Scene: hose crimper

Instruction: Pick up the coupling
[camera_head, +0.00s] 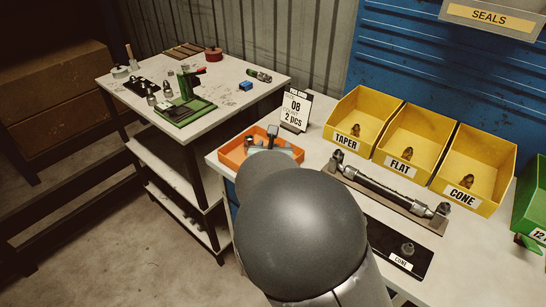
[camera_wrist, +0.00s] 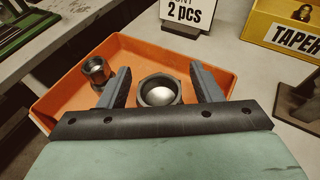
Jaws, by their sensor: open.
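An orange tray (camera_head: 233,158) sits at the left end of the near workbench. The wrist view shows the same tray (camera_wrist: 60,92) with two metal couplings in it. One coupling (camera_wrist: 158,92), with a hex collar and a round opening, lies between the fingers of my gripper (camera_wrist: 161,86). Gaps show on both sides of it, and its lower part is hidden by the gripper body. The other coupling (camera_wrist: 97,70) stands to the left, outside the left finger. My gripper is open over the tray; my arm hides much of it in the head view.
A card reading "08, 2 pcs" (camera_head: 295,109) stands behind the tray. Yellow bins marked TAPER (camera_head: 347,138), FLAT (camera_head: 400,165) and CONE (camera_head: 462,196) line the back. A hose assembly (camera_head: 385,188) lies before them. A side table (camera_head: 235,95) with tools stands left.

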